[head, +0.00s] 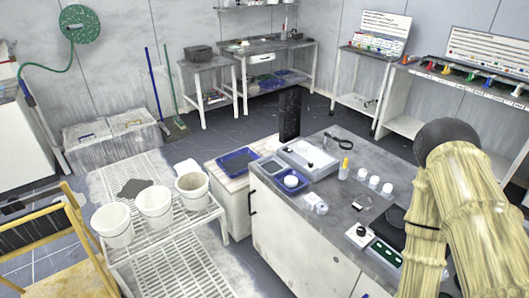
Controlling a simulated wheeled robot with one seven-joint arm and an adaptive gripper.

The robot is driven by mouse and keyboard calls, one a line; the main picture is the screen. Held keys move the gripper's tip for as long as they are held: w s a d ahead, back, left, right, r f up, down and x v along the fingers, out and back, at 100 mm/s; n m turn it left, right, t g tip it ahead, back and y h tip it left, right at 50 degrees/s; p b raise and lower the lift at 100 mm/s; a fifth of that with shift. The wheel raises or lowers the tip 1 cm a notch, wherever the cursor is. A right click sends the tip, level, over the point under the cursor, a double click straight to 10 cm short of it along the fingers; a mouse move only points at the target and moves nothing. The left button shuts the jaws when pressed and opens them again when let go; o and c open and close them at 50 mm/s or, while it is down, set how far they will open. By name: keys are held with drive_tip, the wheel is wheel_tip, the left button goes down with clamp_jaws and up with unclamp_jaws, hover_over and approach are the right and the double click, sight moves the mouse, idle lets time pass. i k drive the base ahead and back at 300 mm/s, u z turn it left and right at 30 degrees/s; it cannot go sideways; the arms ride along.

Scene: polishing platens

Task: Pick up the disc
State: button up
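I cannot tell for certain which thing is the disc. A small white round piece (291,181) lies in a blue tray (301,187) at the left end of the grey-topped bench (325,207). A dark flat shape (393,217), partly hidden by my arm, lies further right on the bench; its full outline does not show. My arm, in a cream cover with a dark joint, fills the right side of the head view. My gripper is not in view, so its state and anything in it are hidden.
The bench also holds a pale instrument (308,158), a yellow-capped bottle (344,169), several white jars (374,181) and a green-marked box (384,251). Three white buckets (155,206) stand on a slatted rack left of it. Dark floor (225,140) lies open behind.

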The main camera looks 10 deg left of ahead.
sight(301, 145)
drive_tip(key=z, duration=0.3)
drive_tip(key=k, duration=0.2)
drive_tip(key=u, duration=1.6)
drive_tip(key=i, duration=1.75)
drive_tip(key=z, duration=0.95)
